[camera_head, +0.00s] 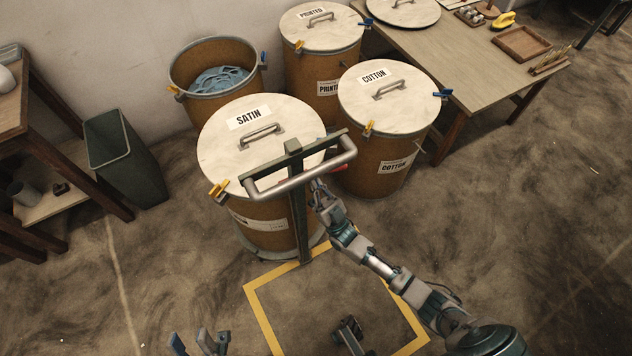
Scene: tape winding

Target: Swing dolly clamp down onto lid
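The round pale lid (222,155) marked SATIN lies on a brown drum (262,214) standing on a dolly (307,251). The dolly's green upright and grey bar handle (289,185) rise in front of the drum. A small red part (340,189), possibly of the dolly clamp, shows beside the handle's right end. My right arm reaches in from the lower right. Its gripper (319,188) is close to the handle and drum edge; its fingers are partly hidden. My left gripper (200,343) is low at the bottom edge, apart from the dolly, its fingers spread and empty.
Drums marked COTTON (385,172) and PRINTED (315,70) and an open drum with blue cloth (214,55) stand behind. A green bin (124,158) is at left. A wooden table (465,67) is at upper right. Yellow floor tape (262,315) outlines an area in front.

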